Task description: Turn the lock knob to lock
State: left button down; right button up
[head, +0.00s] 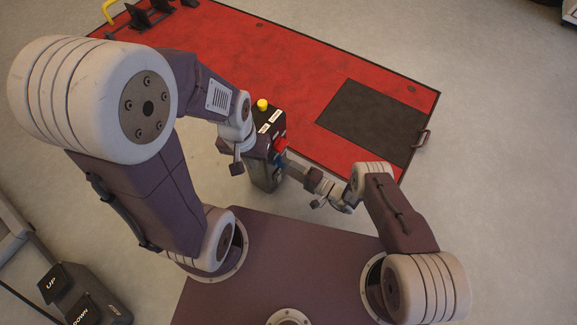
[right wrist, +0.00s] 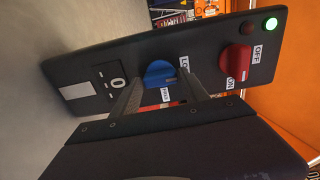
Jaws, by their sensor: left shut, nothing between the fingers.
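The lock knob is a round blue knob (right wrist: 160,73) on a dark control box (right wrist: 92,68), with a "LOCK" label and a "FREE" label beside it. The LOCK label is partly hidden by a finger. In the right wrist view my right gripper (right wrist: 160,82) is open, its fingers apart on either side of the blue knob. Whether they touch it I cannot tell. In the head view my right gripper (head: 296,168) reaches the front of the box (head: 266,177). My left gripper (head: 236,167) is shut and empty at the box's left side.
A yellow button (head: 262,104) tops the box. The red lift platform (head: 310,75) lies behind. UP and DOWN pedals (head: 68,292) stand lower left.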

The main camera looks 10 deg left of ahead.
jog(key=shift+o, duration=0.9)
jog(key=p+v, duration=0.3)
jog(key=v, duration=0.6)
jog(key=shift+p, duration=0.4)
